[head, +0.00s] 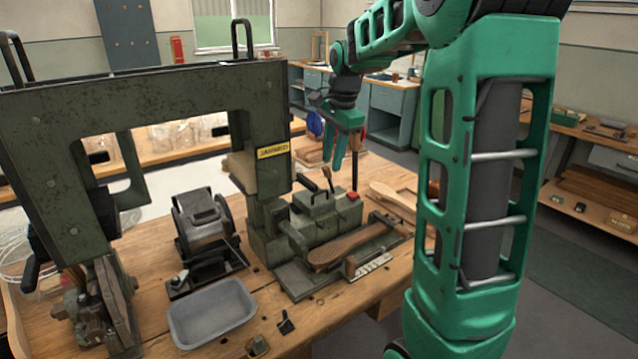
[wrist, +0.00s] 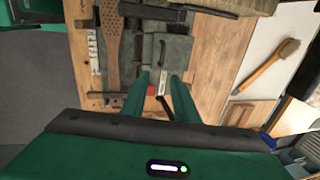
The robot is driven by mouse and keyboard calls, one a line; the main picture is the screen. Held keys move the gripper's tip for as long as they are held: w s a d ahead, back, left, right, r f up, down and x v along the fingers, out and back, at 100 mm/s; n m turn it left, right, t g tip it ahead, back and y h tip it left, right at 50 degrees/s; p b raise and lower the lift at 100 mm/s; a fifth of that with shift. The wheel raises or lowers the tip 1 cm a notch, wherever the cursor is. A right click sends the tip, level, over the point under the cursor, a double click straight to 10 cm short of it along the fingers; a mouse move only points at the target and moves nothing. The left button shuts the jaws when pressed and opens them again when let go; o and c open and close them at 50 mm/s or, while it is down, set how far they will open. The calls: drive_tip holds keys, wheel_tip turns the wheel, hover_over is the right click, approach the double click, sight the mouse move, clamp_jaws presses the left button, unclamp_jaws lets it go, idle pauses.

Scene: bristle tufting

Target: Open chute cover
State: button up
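A green metal machine unit (head: 322,222) stands on the bench, with a boxy top, a dark handle and a red button (head: 353,196). I cannot tell for sure which part is the chute cover; the grey-green lid with the dark handle, also in the wrist view (wrist: 172,52), looks like it and appears closed. My gripper (head: 347,168) hangs above and behind this unit, pointing down. In the wrist view my gripper (wrist: 160,80) has its two green fingers apart, with nothing between them. The red button and part of the unit show beyond the fingertips.
A wooden brush handle (head: 345,248) lies in the machine's front fixture. A brush (wrist: 268,66) lies at the right in the wrist view.

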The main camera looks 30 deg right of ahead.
sight(321, 193)
drive_tip(key=f, duration=0.2)
drive_tip(key=w+a+f, duration=0.1)
drive_tip(key=f, duration=0.2)
drive_tip(key=w+a+f, duration=0.1)
drive_tip(key=f, duration=0.2)
drive_tip(key=shift+w+f, duration=0.15)
drive_tip(key=shift+f, duration=0.4)
drive_tip(key=shift+d, duration=0.1)
clamp_jaws()
drive_tip(key=shift+w+r, duration=0.1)
drive_tip(key=shift+w, duration=0.05)
idle(0.6)
